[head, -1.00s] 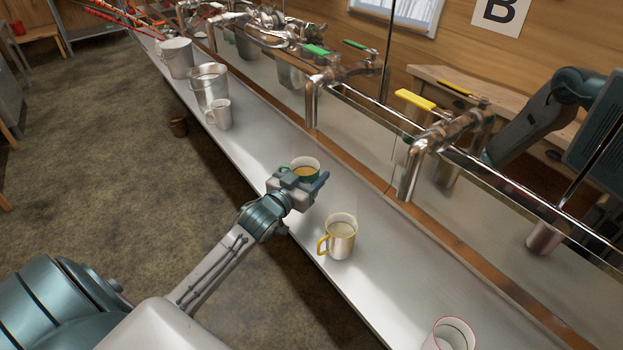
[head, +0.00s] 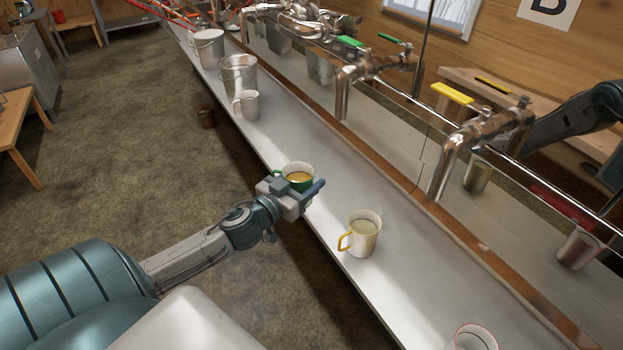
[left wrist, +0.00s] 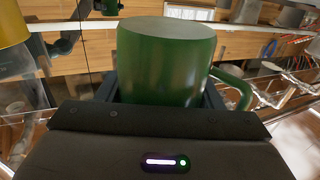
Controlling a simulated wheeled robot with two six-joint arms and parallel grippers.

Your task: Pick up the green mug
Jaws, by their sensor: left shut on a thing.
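The green mug (head: 296,180), with amber liquid inside, is at the shelf's near edge in the head view. My left gripper (head: 306,188) is shut on it from the near side. The mug looks upright, with its lower part hidden by the gripper. In the left wrist view the green mug (left wrist: 165,62) fills the middle between the dark fingers, its handle to the right. I cannot tell its exact height above the shelf. My right gripper is not in view.
On the long shelf (head: 310,225) stand a yellow-handled mug (head: 363,238), a plain mug (head: 247,106), a metal bucket (head: 238,75) and a red-rimmed mug (head: 473,340). Open floor (head: 130,150) lies left.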

